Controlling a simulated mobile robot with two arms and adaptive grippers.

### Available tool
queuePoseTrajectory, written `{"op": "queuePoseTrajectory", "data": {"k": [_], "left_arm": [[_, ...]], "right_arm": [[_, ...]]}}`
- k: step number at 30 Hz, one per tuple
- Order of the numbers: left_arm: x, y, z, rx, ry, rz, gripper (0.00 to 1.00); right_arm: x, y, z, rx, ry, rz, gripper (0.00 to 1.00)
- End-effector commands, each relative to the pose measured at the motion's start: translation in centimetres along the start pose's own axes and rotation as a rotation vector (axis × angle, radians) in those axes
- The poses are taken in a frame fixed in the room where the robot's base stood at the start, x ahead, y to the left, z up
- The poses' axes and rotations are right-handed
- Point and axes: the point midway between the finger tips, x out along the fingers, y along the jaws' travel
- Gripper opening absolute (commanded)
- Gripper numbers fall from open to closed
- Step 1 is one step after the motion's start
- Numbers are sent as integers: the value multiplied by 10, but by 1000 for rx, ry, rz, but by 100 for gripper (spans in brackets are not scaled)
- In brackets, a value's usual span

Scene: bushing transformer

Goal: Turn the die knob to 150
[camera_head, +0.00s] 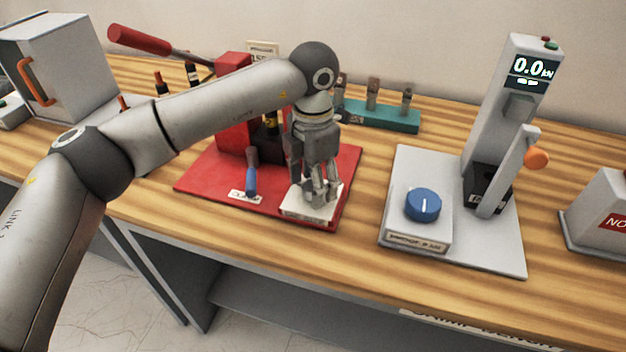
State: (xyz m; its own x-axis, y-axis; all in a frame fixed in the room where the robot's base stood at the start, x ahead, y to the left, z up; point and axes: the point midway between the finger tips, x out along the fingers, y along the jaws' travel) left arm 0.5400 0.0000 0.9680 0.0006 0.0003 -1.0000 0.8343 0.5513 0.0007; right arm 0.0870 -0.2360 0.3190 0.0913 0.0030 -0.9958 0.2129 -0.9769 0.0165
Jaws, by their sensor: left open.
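My left arm reaches in from the left, and my left gripper (322,194) points down, open, over a small pale block (300,211) with a label at the front right of the red base plate. The gripper covers most of the block's top, so any knob there is hidden; I cannot tell whether the fingers touch it. The label is too small to read. To the right, a blue round knob (422,204) with a white pointer line sits on a grey box with an unreadable label. My gripper is apart from this blue knob. My right gripper is not in view.
The red base plate (205,180) carries a red press with a long red lever (139,40). A grey crimp stand with a display (532,70) reading 0.0 kN and an orange-knobbed lever (537,158) stands right. A teal rack (385,116) is behind. Bare bench lies between the plates.

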Motion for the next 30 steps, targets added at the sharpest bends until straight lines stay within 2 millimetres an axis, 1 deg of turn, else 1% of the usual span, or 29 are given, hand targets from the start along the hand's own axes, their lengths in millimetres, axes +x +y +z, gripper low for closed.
{"op": "queuePoseTrajectory", "data": {"k": [5, 8, 11, 18, 21, 25, 30], "left_arm": [[-1, 0, 0, 0, 0, 0, 58], [-9, 0, 0, 0, -2, 0, 58], [-26, 0, 1, 0, -3, 2, 58], [-78, 0, 1, 1, -2, 3, 58], [-96, 0, 0, 0, -2, 2, 58], [-112, 0, 1, 0, -2, 0, 58], [-120, 0, 0, 0, 0, 0, 58]], "right_arm": [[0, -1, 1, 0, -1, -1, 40], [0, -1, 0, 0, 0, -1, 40], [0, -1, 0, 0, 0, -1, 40], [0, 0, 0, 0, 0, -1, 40], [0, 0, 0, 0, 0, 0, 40], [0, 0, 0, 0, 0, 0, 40], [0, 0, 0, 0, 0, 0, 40]]}}
